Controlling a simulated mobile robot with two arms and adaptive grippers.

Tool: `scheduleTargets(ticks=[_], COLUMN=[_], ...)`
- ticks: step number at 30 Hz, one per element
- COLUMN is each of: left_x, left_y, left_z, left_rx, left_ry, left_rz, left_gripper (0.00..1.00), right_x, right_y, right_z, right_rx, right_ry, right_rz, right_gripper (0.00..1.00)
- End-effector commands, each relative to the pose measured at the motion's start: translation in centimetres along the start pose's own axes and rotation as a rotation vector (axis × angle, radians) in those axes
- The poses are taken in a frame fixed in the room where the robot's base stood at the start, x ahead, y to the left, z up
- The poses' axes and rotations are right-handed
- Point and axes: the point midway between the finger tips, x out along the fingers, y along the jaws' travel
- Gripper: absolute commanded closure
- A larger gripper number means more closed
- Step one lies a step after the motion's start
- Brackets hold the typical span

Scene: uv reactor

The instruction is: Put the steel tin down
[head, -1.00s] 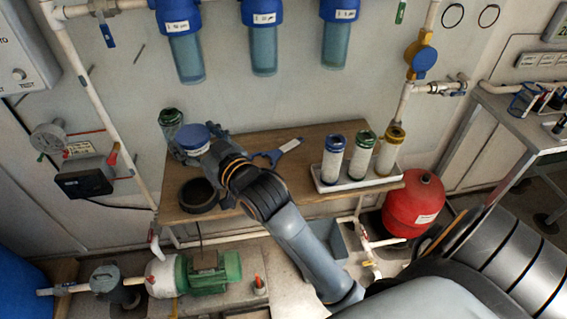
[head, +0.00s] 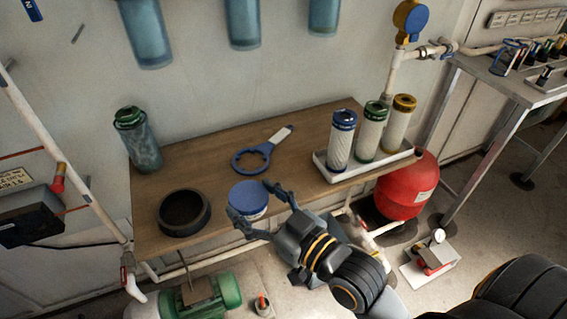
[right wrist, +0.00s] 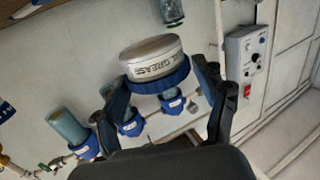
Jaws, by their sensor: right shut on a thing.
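The steel tin (head: 249,199) has a blue lid and a pale band. In the head view it is over the front part of the wooden bench, between a dark ring and a blue wrench. My right gripper (head: 252,202) has a finger on either side of it and is shut on it. In the right wrist view the tin (right wrist: 155,62) sits between the fingertips, steel body and "GREASE" lettering showing. I cannot tell whether its base touches the bench (head: 205,145). My left gripper is out of view.
The dark ring (head: 183,228) lies left of the tin. The blue wrench (head: 262,152) lies behind it. A green-capped canister (head: 138,140) stands at back left. A white tray (head: 365,167) with three filter cartridges stands at the right. Bare bench shows between canister and wrench.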

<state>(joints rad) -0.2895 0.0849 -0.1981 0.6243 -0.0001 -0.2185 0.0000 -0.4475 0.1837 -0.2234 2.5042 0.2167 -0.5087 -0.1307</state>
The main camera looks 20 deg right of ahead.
Motion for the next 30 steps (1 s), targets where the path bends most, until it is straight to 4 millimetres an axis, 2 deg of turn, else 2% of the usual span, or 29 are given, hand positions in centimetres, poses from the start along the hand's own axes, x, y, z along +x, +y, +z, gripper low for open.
scheduleTargets(ticks=[1,5,15,18,22,30], left_x=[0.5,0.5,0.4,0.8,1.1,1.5], left_y=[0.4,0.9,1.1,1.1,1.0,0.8], left_z=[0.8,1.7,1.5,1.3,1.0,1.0], left_rx=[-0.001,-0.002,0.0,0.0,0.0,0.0], left_ry=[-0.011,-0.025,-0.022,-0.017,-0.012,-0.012], left_rz=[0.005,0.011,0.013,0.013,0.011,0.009], left_gripper=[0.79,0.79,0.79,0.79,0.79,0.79], right_x=[0.0,1.1,8.7,10.2,11.8,13.4], right_y=[-0.2,0.0,3.4,4.0,4.7,5.3], right_z=[0.5,0.9,4.1,6.3,8.2,10.2], right_rx=[-0.002,-0.003,-0.002,-0.001,-0.002,-0.003], right_ry=[0.001,0.002,0.001,-0.001,0.0,-0.001], right_rz=[-0.01,-0.02,-0.019,-0.019,-0.019,-0.019], right_gripper=[0.62,0.62,0.62,0.62,0.62,0.62])
